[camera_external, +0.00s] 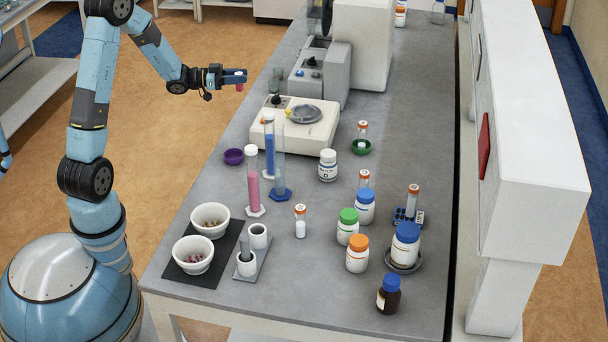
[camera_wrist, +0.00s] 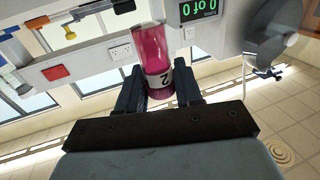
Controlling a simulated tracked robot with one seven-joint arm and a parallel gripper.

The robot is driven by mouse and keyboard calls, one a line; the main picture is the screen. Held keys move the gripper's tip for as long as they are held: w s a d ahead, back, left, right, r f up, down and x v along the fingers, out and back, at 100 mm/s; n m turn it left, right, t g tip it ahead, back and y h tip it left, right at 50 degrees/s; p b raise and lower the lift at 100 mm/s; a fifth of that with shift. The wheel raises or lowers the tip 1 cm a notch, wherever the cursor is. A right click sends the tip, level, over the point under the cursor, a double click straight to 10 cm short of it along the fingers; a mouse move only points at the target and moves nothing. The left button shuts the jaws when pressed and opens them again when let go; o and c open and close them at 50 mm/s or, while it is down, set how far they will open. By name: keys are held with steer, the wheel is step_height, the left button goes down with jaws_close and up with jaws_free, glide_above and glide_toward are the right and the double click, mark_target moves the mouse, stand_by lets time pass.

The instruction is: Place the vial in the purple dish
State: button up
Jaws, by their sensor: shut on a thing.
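My gripper (camera_external: 232,77) is raised in the air, off the left side of the bench near its back half. It is shut on a pink vial (camera_external: 240,87), which hangs below the fingers. In the wrist view my gripper (camera_wrist: 160,88) holds the vial (camera_wrist: 149,52) between its two fingers, and a white label with a 2 shows on it. The purple dish (camera_external: 233,156) sits on the bench's left edge, lower in the external view than the gripper, and looks empty. The vial is well apart from the dish.
A balance (camera_external: 325,135) stands right of the dish. Tall blue and pink cylinders (camera_external: 254,190) stand close on its right. A green dish (camera_external: 361,147) holds another vial. White bowls (camera_external: 210,219), bottles (camera_external: 357,254) and an orange-capped vial (camera_external: 300,222) occupy the front.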

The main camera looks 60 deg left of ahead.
steer(key=shift+w+a+f, duration=0.35)
steer(key=shift+w+f, duration=0.9)
steer(key=shift+w, duration=0.25)
steer(key=shift+w+a+f, duration=0.3)
steer(key=shift+w+f, duration=0.9)
steer(key=shift+w, duration=0.25)
steer(key=shift+w+a+f, duration=0.35)
steer(key=shift+w+f, duration=0.9)
steer(key=shift+w, duration=0.25)
steer(key=shift+w+f, duration=0.15)
steer(key=shift+f, duration=0.7)
steer(key=shift+w+f, duration=0.15)
steer(key=shift+f, duration=0.65)
steer(key=shift+f, duration=0.15)
steer(key=o, duration=1)
